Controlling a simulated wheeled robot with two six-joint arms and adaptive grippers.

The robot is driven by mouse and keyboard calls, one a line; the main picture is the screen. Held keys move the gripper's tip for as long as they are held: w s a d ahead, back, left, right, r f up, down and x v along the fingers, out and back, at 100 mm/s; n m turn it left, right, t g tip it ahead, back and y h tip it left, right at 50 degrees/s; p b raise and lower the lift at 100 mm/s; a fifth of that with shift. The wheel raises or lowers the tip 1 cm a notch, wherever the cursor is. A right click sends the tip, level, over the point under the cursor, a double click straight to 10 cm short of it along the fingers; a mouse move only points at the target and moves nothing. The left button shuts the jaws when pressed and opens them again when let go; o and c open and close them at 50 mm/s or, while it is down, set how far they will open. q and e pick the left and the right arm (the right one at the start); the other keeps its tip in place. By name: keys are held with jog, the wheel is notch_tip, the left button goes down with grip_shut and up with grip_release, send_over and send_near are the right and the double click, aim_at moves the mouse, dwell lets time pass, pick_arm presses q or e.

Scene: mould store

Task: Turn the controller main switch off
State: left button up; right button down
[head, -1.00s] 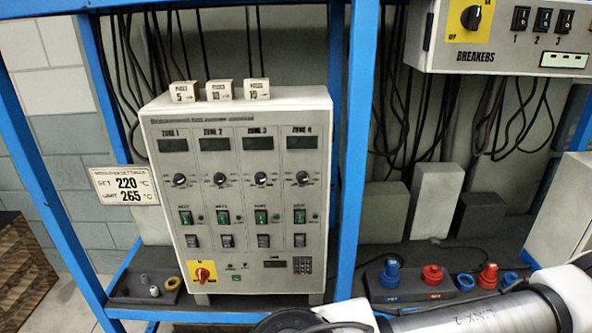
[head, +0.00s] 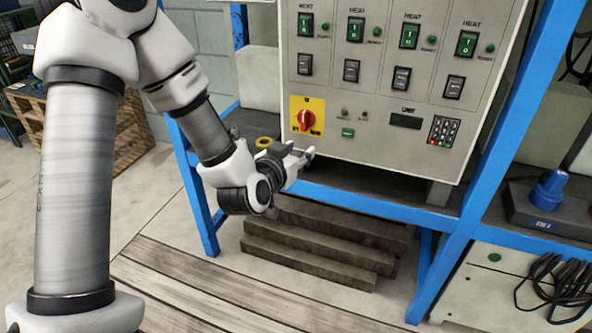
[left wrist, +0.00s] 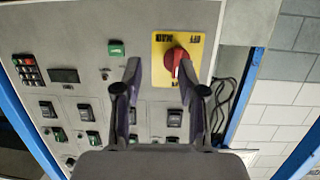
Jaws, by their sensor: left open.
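The controller (head: 385,130) is a pale grey panel box on a blue frame. Its main switch (head: 306,119) is a red rotary knob on a yellow plate (head: 297,104), at the panel's lower left in the head view. I cannot read the knob's exact position. My left gripper (head: 302,158) is just below and in front of the switch, apart from it. In the left wrist view, the red knob (left wrist: 177,62) appears upside down, beyond the open fingers (left wrist: 158,78) and nearer the right-hand one. Nothing is between the fingers. My right gripper is out of view.
Green heat switches (head: 356,29) and a keypad (head: 443,131) share the panel. Wooden steps or planks (head: 320,240) lie below. A blue plug (head: 548,188) stands at right.

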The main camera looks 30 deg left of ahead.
aim_at(303, 118)
pick_arm(q)
jog(key=w+a+r+t+b, duration=0.1)
jog(key=w, duration=0.1)
jog(key=w+a+y+b, duration=0.1)
jog(key=w+b, duration=0.1)
jog(key=w, duration=0.1)
jog(key=w+a+r+t+b, duration=0.1)
jog(key=w+a, duration=0.1)
jog(key=w, duration=0.1)
jog(key=shift+a+r+n+t, duration=0.1)
jog(key=shift+r+n+t, duration=0.2)
jog(key=shift+r+n, duration=0.1)
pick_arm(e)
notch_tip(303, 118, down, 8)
pick_arm(q)
jog(key=shift+c, duration=0.3)
grip_shut()
